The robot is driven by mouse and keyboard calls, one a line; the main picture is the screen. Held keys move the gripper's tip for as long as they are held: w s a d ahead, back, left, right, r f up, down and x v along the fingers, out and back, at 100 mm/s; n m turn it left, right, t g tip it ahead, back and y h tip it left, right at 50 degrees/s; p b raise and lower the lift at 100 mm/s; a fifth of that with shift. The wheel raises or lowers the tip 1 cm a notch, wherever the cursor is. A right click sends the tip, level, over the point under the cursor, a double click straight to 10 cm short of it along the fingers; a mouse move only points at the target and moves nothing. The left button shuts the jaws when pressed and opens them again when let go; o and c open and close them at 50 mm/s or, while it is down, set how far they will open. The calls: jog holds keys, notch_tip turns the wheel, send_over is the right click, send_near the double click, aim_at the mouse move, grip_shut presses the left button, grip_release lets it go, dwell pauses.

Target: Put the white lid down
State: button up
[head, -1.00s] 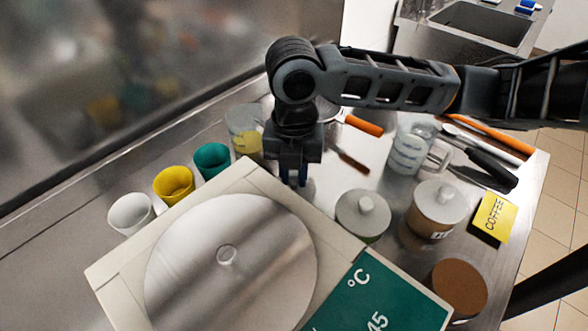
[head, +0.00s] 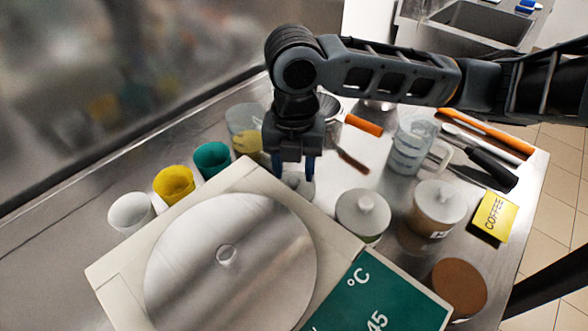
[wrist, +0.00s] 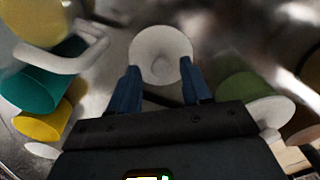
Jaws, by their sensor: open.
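The white lid (head: 298,185) shows partly below my gripper in the head view, low over the steel counter behind the large box. In the wrist view the lid (wrist: 160,50) is a pale round disc just beyond the fingertips, its knob facing me. My gripper (head: 294,174) is open, one blue finger on each side above the lid. In the wrist view my gripper (wrist: 160,76) shows a clear gap between its fingers, with nothing clasped. The lid's underside is hidden, so its contact with the counter cannot be seen.
Lidded jars (head: 363,217) and (head: 436,212) stand to the right. White (head: 131,213), yellow (head: 174,185) and teal (head: 212,161) cups stand left. A clear jug (head: 411,148), a yellow coffee box (head: 493,217) and a large pale box (head: 120,270) crowd the counter.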

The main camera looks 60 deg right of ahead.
aim_at(294, 178)
notch_tip(294, 178, up, 11)
jog(key=shift+f, duration=0.15)
dwell(0.7)
